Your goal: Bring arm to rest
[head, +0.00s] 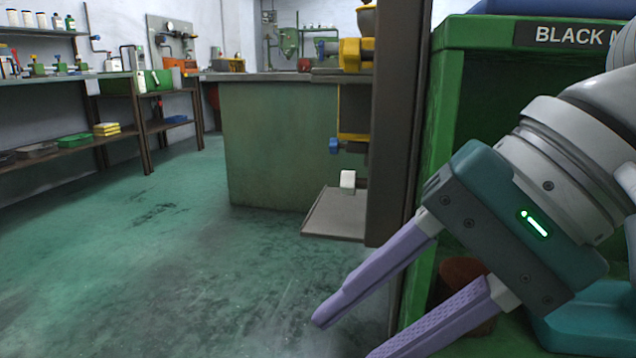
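My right gripper (352,335) comes in from the right, with a teal body and two purple fingers pointing down to the left. The fingers stand apart with nothing between them, so it is open and empty. It hangs in front of a green cabinet (484,36) with a sign reading "BLACK M", cut off by the frame edge. My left gripper is outside the view.
Open green floor (170,250) lies to the left. A green workbench (270,145) stands in the middle, beside a dark post (397,120) and a low grey plate (335,215) with a small white piece (347,181). Shelves (60,155) line the left wall.

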